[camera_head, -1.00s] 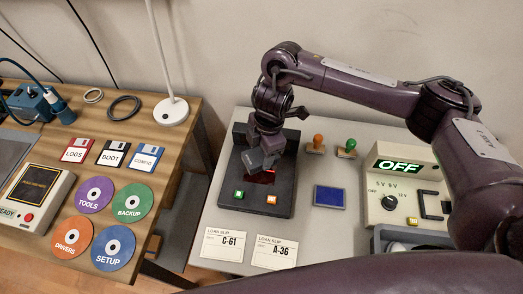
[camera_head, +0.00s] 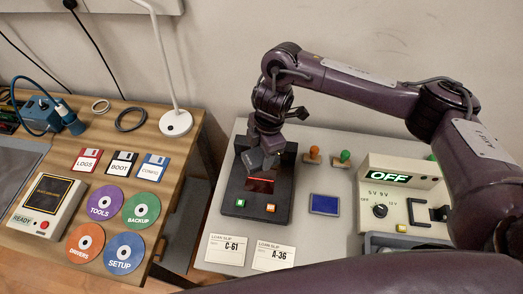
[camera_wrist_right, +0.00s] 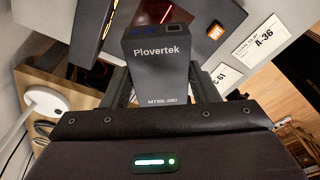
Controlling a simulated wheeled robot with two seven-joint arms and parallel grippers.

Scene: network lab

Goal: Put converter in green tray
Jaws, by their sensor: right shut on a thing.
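The converter (camera_wrist_right: 158,65), a dark box lettered Plovertek, is held between the fingers of my right gripper (camera_wrist_right: 165,90) in the right wrist view. In the head view the right gripper (camera_head: 262,150) hangs over the back of a black station (camera_head: 254,211). The converter (camera_head: 254,159) shows there only as a small dark block, hard to tell from the fingers. I cannot make out a green tray in either view. My left gripper is not in view.
The black station has a red-lit window and green and orange buttons. Beside it are two stamps, a blue pad (camera_head: 324,204), loan slips (camera_head: 272,257) and a power supply (camera_head: 394,207). The wooden table (camera_head: 160,160) at left holds disks and a lamp (camera_head: 176,123).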

